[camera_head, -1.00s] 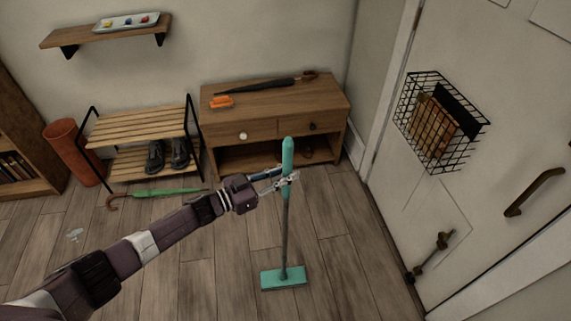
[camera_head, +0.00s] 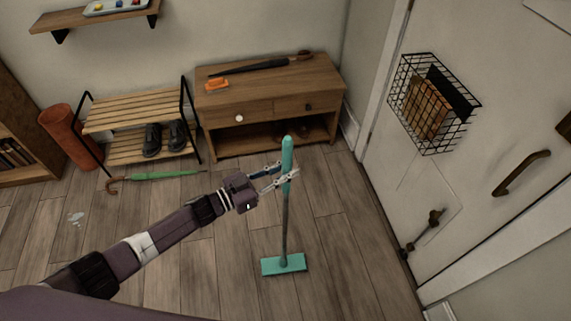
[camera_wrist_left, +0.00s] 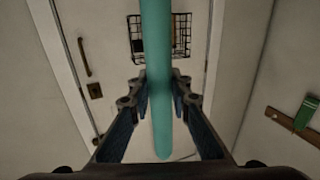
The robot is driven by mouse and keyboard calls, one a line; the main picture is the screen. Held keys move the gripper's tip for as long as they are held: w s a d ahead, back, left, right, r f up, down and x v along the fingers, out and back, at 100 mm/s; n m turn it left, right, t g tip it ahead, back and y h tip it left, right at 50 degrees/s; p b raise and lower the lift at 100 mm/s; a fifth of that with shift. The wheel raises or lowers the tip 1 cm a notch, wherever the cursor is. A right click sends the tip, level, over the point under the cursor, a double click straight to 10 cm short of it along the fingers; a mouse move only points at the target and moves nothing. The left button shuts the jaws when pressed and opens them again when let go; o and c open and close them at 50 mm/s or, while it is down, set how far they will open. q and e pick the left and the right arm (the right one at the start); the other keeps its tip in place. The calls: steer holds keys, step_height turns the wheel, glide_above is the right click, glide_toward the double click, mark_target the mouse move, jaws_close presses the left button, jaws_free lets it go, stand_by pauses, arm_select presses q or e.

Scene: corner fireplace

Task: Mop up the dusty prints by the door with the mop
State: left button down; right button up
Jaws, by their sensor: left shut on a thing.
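My left gripper (camera_head: 283,179) is shut on the upper, teal grip of the mop (camera_head: 284,264). The mop stands nearly upright, with its flat teal head at or close to the wooden floor; contact is hard to tell. In the left wrist view the teal handle (camera_wrist_left: 161,60) passes between the fingers of the left gripper (camera_wrist_left: 161,95). A small pale mark (camera_head: 75,218), possibly the dusty prints, lies on the floor at the far left, well away from the mop head. The white door (camera_head: 470,110) is at the right. My right gripper is not in view.
A wooden cabinet (camera_head: 222,134) stands behind the mop, with a shoe rack (camera_head: 125,115) to its left. A green umbrella (camera_head: 165,175) lies on the floor before the rack. A wire basket (camera_head: 430,104) hangs on the door. The floor around the mop head is clear.

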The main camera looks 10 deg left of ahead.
arm_select(q)
steer(key=s+d+p, duration=0.3)
steer(key=s+p, duration=0.1)
steer(key=s, duration=0.7)
steer(key=s+d+p, duration=0.4)
steer(key=s, duration=0.7)
steer(key=shift+r, duration=0.25)
stand_by(1.6)
steer(key=shift+d, duration=0.1)
step_height(320, 180, up, 8)
steer(key=p, duration=0.7)
stand_by(0.4)
